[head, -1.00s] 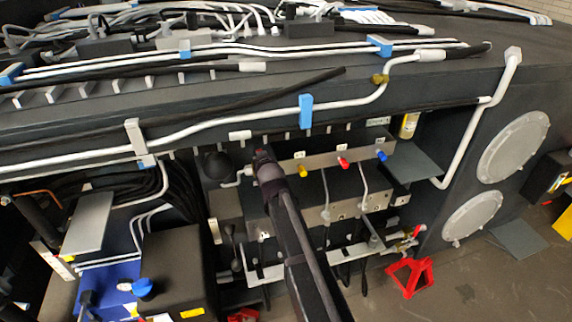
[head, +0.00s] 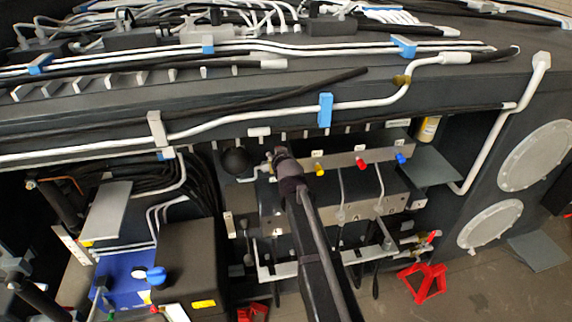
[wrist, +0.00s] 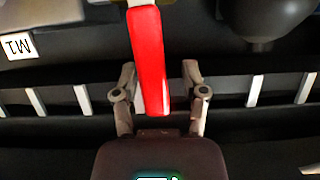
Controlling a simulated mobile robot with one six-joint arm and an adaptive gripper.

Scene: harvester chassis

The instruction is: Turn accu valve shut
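The accu valve shows in the wrist view as a long red handle (wrist: 148,60). It comes down from the top edge and lies between the two fingers of my gripper (wrist: 158,70). The fingers are spread, with a clear gap on the handle's right; its left side is close to the left finger, and contact cannot be told. In the head view my gripper (head: 279,154) is at the machine's recess, just right of the black round accumulator (head: 236,161). The accumulator also shows in the wrist view (wrist: 268,18). My gripper hides the red handle in the head view.
Yellow (head: 319,169), red (head: 361,163) and blue (head: 401,158) knobs sit on the block to the right of my gripper. A white pipe (head: 240,119) runs above the recess. A red stand (head: 421,283) is on the floor at lower right. A label (wrist: 17,46) shows in the wrist view.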

